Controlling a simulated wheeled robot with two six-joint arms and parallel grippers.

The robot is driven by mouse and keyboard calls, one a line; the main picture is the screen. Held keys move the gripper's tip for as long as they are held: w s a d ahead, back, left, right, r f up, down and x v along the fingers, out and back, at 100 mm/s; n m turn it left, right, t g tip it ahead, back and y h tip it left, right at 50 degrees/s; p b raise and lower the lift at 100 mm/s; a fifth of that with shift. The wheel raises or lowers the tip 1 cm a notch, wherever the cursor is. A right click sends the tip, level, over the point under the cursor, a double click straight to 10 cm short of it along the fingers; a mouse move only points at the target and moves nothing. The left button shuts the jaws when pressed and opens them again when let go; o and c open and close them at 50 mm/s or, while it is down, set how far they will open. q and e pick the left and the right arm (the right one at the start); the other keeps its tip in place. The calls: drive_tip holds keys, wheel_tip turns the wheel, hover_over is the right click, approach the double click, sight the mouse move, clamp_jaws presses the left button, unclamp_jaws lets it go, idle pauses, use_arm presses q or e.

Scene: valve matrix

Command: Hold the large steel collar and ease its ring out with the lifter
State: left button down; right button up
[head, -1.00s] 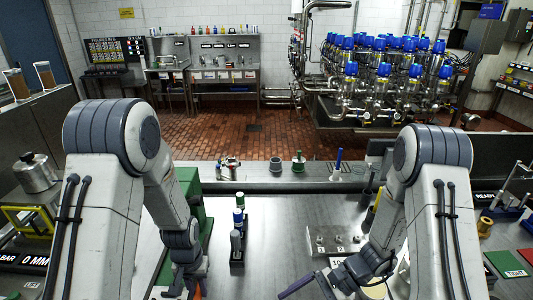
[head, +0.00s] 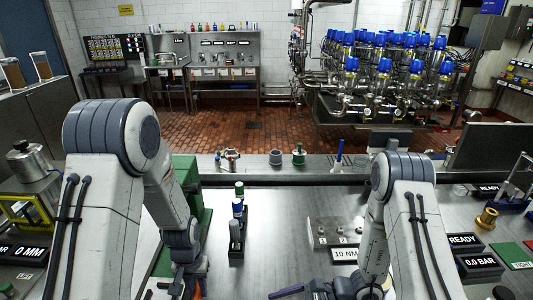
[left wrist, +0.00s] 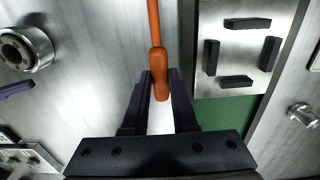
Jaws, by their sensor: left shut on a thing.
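My left gripper (left wrist: 158,92) is shut on the orange lifter (left wrist: 155,25), whose shaft runs up out of the left wrist view. In the head view a bit of the lifter's orange (head: 197,291) shows at the bottom edge, beside my left gripper (head: 186,288). A round steel collar (left wrist: 27,45) with a dark bore sits at the upper left of the left wrist view, apart from the lifter. My right gripper (head: 300,292) is low in the head view, cut by the frame; its purple finger shows, but its opening and any hold are hidden.
A steel plate with several black blocks (left wrist: 247,24) lies right of the lifter. A dark rack with bottles (head: 237,230) stands on the bench, right of my left arm. A plate with knobs (head: 338,231) and a 10 NM sign (head: 345,254) are near my right arm. The bench middle is clear.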

use_arm(q)
drive_tip(key=shift+f+b, duration=0.45)
drive_tip(key=shift+f, duration=0.35)
use_arm(e)
drive_tip(key=shift+x, duration=1.25)
drive_tip(key=c, duration=0.9)
